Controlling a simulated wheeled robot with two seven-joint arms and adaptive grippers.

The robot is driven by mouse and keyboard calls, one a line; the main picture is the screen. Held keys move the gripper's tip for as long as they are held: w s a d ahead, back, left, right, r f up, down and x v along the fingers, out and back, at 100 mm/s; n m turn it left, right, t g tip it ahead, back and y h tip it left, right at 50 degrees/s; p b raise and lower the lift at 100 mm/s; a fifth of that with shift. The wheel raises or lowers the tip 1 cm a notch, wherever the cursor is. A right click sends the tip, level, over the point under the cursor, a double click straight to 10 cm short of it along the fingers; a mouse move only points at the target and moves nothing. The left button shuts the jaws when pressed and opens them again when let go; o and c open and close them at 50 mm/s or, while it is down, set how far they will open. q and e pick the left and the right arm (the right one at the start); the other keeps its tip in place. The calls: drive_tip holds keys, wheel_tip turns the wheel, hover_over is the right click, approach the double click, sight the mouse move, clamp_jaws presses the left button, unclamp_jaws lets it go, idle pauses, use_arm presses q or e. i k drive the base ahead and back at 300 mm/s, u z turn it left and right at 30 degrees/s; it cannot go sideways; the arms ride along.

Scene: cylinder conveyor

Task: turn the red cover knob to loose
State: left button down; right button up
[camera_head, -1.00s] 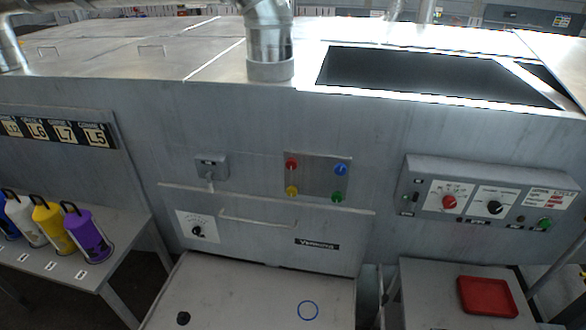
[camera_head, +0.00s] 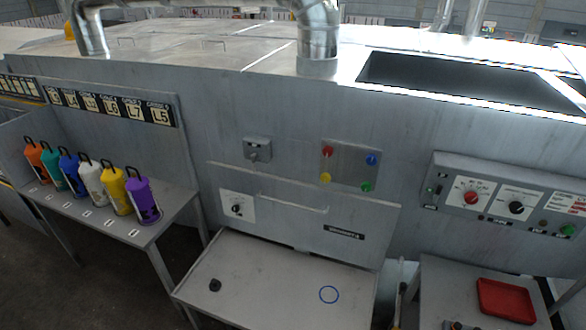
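A red knob (camera_head: 471,198) sits on a white dial plate on the grey control box (camera_head: 437,175) at the right of the machine front. A black knob (camera_head: 516,207) is on the plate to its right. Another dial with a black knob (camera_head: 237,209) is on the left of the machine's front cover (camera_head: 290,215), which has a long handle. The dial markings are too small to read. A red button (camera_head: 328,151) is on the panel with coloured buttons above the cover. Neither of my grippers shows.
A red tray (camera_head: 505,300) is on the right table. Several coloured cylinders (camera_head: 140,200) stand on the left shelf. Floor shows at lower left.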

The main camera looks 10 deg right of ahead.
sight(328, 151)
drive_tip(key=u, duration=0.2)
drive_tip(key=k, duration=0.65)
drive_tip(key=u, duration=1.15)
drive_tip(key=i, duration=1.8)
drive_tip(key=z, duration=1.25)
drive_tip(key=i, duration=0.6)
drive_tip(key=z, duration=0.6)
